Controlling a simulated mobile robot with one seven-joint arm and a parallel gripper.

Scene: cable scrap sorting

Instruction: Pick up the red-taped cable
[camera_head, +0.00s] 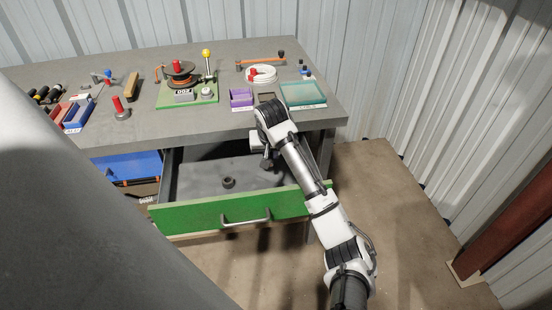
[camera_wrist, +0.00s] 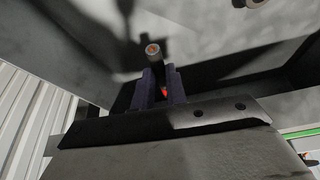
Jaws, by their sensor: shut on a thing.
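My gripper (camera_wrist: 161,84) is shut on the red-taped cable (camera_wrist: 153,57). In the wrist view the cable is a short dark piece with a copper-coloured end that sticks out beyond the two fingers. A bit of red (camera_wrist: 165,92) shows between the fingers; the rest of the cable is hidden by them. In the head view my gripper (camera_head: 268,163) is over the right part of the open drawer, and the cable cannot be made out there.
The open drawer has a green front (camera_head: 190,214) with a light handle. A small dark ring-like piece (camera_head: 228,183) lies on its floor. Above is the grey workbench (camera_head: 225,120) with a cable reel (camera_head: 178,75), purple bin (camera_head: 241,98) and teal tray (camera_head: 303,95). Floor at right is clear.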

